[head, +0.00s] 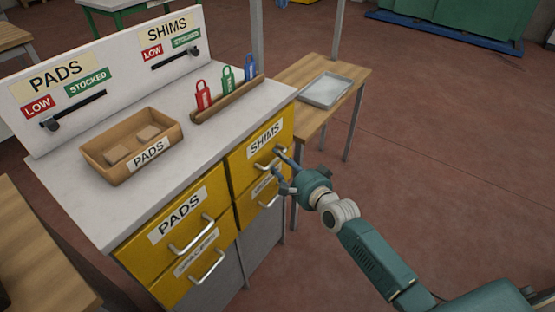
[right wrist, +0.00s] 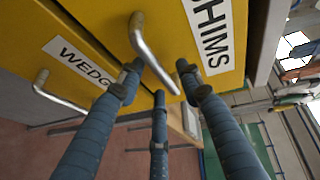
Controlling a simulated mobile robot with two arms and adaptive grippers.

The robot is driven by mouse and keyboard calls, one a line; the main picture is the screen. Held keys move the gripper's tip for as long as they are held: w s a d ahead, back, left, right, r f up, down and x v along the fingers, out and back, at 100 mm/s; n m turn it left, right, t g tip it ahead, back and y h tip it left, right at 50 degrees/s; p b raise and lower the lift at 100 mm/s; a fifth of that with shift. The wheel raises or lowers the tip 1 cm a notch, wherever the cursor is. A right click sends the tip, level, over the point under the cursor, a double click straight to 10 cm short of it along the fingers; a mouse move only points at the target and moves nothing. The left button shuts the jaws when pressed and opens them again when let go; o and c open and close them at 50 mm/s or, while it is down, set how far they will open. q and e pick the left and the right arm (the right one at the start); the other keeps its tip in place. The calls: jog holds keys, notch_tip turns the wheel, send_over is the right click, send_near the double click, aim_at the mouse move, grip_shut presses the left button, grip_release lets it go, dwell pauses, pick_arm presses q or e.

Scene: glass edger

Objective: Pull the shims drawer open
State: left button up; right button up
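The shims drawer (head: 243,168) is the yellow upper drawer at the right of the cabinet, labelled SHIMS. Its front appears flush with the cabinet, so it looks closed. Its silver bar handle (right wrist: 150,58) is large in the right wrist view. My right gripper (head: 280,163) is at this handle in the head view. In the right wrist view its three dark fingers (right wrist: 158,80) are spread, with the handle between their tips. I see gaps beside the bar, and contact cannot be told. My left gripper is not in view.
A yellow drawer with a handle (right wrist: 58,98) sits directly below. The PADS drawer (head: 165,238) is to the left. On the worktop are a PADS tray (head: 108,170) and a rack (head: 230,100) with coloured tags. A wooden table (head: 300,72) stands behind right. Floor to the right is clear.

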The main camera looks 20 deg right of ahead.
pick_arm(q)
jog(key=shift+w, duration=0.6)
pick_arm(e)
jog(key=shift+x, duration=0.9)
jog(key=shift+c, duration=0.5)
grip_shut()
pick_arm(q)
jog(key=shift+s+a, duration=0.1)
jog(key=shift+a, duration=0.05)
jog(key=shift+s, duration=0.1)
